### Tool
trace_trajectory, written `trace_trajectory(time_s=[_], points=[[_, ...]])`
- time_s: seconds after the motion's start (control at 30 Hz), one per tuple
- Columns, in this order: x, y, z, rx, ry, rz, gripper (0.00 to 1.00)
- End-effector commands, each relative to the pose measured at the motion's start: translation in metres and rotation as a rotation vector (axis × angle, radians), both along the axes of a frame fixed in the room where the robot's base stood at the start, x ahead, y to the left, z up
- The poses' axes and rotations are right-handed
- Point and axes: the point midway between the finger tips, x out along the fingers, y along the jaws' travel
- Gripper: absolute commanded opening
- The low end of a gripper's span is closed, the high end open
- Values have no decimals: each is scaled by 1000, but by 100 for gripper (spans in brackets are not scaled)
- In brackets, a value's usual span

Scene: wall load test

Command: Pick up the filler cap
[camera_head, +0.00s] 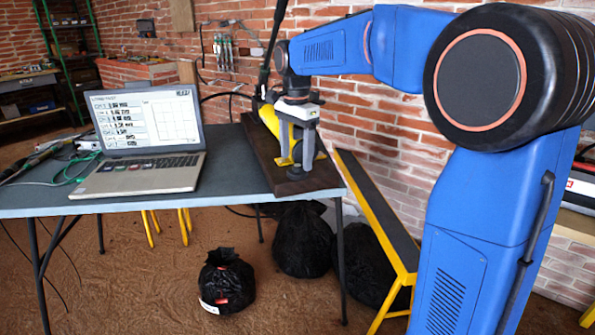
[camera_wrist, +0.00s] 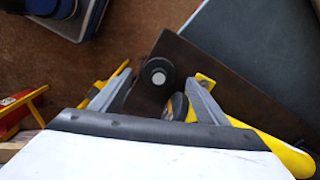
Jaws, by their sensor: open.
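A small black round part with a grey disc on top, which looks like the filler cap (camera_wrist: 158,73), stands near the edge of a dark brown board (camera_wrist: 185,60). In the head view, the cap (camera_head: 295,178) shows low at the board's near end, just below my fingertips. My gripper (camera_head: 296,163) points down over it. In the wrist view, my gripper (camera_wrist: 160,80) is open, with the cap appearing between its two grey fingertips. I see no contact, and the exact height gap cannot be told.
Yellow parts and a tall black lever (camera_head: 272,45) stand close behind my gripper on the board. A laptop (camera_head: 150,140) stands left on the grey table (camera_head: 225,150). Black bags (camera_head: 303,240) lie below. A yellow-framed item (camera_head: 375,210) leans beside the table's right edge.

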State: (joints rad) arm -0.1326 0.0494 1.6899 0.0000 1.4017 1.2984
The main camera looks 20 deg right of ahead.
Motion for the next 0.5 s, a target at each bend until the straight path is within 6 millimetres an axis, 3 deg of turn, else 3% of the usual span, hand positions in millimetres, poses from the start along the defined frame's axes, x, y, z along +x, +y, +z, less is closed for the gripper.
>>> trace_trajectory(time_s=[0.23,0.5], points=[[-1,-1,-31,0,2,0,69],[-1,-1,-36,0,0,0,69]])
